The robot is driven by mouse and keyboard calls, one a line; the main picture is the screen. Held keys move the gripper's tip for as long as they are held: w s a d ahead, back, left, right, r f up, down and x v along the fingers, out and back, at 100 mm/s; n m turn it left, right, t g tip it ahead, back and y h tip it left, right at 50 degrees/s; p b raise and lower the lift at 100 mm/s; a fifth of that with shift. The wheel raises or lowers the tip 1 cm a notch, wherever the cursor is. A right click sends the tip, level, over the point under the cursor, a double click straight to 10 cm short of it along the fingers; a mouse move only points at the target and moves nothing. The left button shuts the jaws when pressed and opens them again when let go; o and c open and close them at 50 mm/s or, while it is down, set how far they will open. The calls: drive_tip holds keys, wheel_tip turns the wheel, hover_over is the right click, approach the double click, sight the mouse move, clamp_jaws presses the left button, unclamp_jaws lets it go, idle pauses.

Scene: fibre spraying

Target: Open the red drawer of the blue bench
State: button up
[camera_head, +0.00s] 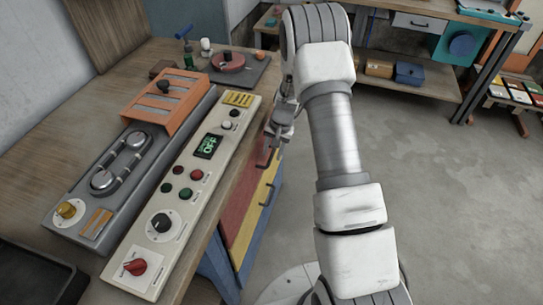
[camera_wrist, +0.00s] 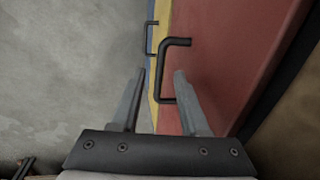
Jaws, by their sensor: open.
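The blue bench (camera_head: 217,268) stands under the wooden worktop, with red and yellow fronts facing right. The red drawer (camera_head: 236,202) is partly hidden by the worktop edge and my arm. Its red front fills much of the wrist view (camera_wrist: 225,50). Its black bar handle (camera_wrist: 163,75) lies in line with the gap between my fingers. My gripper (camera_wrist: 158,76) is open and empty, pointing at this handle; I cannot tell whether the bar is inside the fingers. In the head view my gripper (camera_head: 275,135) is beside the bench front. The red front looks closed.
A control panel (camera_head: 185,190) with knobs and a green display lies on the worktop (camera_head: 70,150). A second handle (camera_wrist: 148,38) is beyond the red one, by the yellow strip. Clear grey floor (camera_head: 440,190) lies right of the bench. A shelf bench (camera_head: 410,88) stands at the back.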

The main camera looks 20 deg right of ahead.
drive_tip(key=shift+w+a+f, duration=0.15)
drive_tip(key=shift+a+f, duration=0.05)
drive_tip(key=shift+f, duration=0.85)
clamp_jaws()
idle(0.7)
